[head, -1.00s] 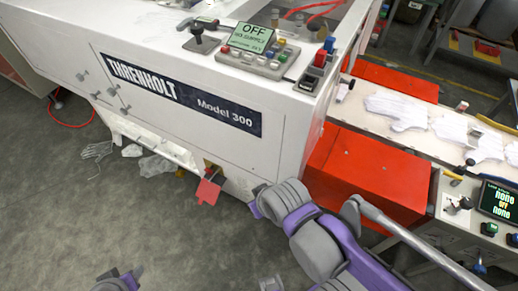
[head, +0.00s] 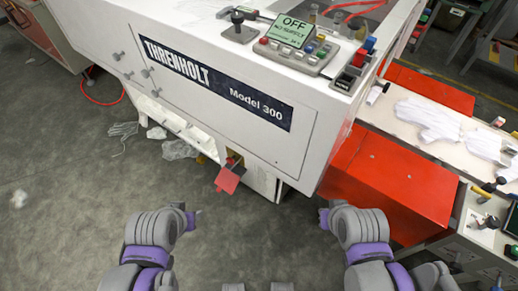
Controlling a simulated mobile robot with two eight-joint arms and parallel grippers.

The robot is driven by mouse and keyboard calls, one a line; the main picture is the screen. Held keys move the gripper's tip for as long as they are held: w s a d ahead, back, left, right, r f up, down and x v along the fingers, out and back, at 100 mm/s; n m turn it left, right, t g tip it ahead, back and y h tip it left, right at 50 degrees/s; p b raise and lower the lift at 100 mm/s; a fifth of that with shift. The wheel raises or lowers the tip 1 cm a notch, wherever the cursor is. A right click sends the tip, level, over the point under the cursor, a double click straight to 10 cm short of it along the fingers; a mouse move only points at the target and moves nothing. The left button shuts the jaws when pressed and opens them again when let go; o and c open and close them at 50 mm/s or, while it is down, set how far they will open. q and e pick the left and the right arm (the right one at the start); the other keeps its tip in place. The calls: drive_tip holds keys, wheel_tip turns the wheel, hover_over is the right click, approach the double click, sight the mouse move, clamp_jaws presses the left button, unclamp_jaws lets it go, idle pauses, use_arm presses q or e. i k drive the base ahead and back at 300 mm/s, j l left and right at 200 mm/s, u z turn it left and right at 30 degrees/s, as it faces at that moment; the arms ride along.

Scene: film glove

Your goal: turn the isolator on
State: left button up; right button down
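The white Threnholt Model 300 machine (head: 218,88) fills the upper middle of the head view. Low on its near side a red, flag-like piece (head: 229,178) sticks out by a small yellow patch; this may be the isolator, but its switch face and position cannot be made out. The machine's display (head: 291,31) reads "OFF" with "NO SUPPLY" below. My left gripper (head: 194,215) is below and left of the red piece, apart from it. My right gripper (head: 324,216) is to its right, near the red housing. Neither gripper's finger gap shows clearly.
A button panel (head: 297,52) and a black-knobbed lever (head: 238,27) are on the machine's top. A red housing (head: 385,185) stands at right, beside a conveyor with white gloves (head: 432,119). Scraps (head: 180,149) lie under the machine. The floor (head: 75,210) at left is mostly open.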

sight(231, 161)
drive_tip(key=i+j+u, duration=0.1)
drive_tip(key=j+u, duration=0.25)
drive_tip(key=i+j+u, duration=0.1)
drive_tip(key=u, duration=0.25)
drive_tip(key=i+j+u, duration=0.15)
drive_tip(key=u, duration=0.15)
drive_tip(key=i, duration=0.05)
